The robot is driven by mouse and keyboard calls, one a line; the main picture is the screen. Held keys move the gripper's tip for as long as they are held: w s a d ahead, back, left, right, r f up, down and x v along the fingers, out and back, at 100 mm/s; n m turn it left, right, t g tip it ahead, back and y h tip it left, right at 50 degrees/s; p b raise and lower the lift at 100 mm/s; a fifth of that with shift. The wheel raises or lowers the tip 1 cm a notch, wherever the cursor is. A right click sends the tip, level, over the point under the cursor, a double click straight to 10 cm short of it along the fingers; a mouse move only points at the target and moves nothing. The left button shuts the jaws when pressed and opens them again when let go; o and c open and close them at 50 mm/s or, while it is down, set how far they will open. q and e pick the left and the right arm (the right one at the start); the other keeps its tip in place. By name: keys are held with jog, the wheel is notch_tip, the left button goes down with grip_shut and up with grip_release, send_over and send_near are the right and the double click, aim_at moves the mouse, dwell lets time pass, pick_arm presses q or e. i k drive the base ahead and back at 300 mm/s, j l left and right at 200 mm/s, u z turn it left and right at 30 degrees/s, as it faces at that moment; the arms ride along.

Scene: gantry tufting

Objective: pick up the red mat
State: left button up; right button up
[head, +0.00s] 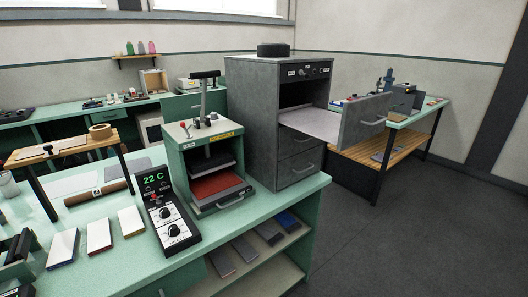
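The red mat (217,185) lies flat in the low, open front of a green press (207,146) on the mint-green counter. A dark plate of the press hangs above it and hides its rear part. A grey front lip with a handle stands before the mat. Neither of my grippers shows in the head view.
A control box reading 22 C (167,207) stands left of the press. A tall grey cabinet (259,120) with an open drawer (355,123) stands to its right. Several small blocks lie on the counter (115,268). Dark floor (400,240) is clear at right.

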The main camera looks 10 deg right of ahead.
aim_at(99, 233)
jog(key=j+u, duration=0.2)
jog(key=j, duration=0.2)
jog(key=i+j+u, duration=0.1)
jog(key=j+u, duration=0.15)
jog(key=i+j+u, duration=0.2)
jog(key=j, duration=0.3)
jog(key=j+u, duration=0.25)
jog(key=j, duration=0.15)
